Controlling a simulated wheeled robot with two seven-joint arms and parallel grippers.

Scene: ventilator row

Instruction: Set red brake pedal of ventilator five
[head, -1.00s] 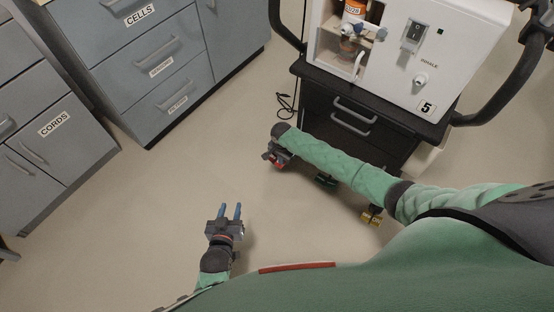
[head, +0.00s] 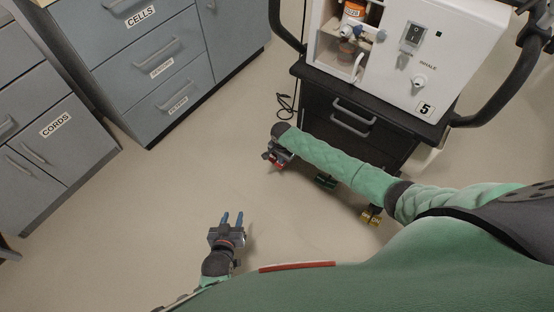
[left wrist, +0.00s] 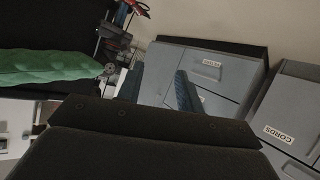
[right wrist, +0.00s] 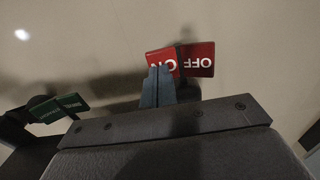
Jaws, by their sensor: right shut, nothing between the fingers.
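The red brake pedal (right wrist: 197,60) is in the right wrist view, with an "OFF" half at right and an "ON" half at left. My shut, empty right gripper (right wrist: 158,72) has its fingertips over the lower part of the ON half; I cannot tell whether they touch. In the head view the red pedal (head: 278,164) shows only in part beside my right gripper (head: 272,158), at the left front of the cart. Ventilator five (head: 425,60) is the white unit marked "5". My left gripper (head: 232,219) is open and empty over bare floor.
A green pedal (head: 325,181) and a yellow pedal (head: 371,216) sit at other cart corners; the green one also shows in the right wrist view (right wrist: 55,108). Grey cabinets (head: 150,60) stand at left. Floor between is clear.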

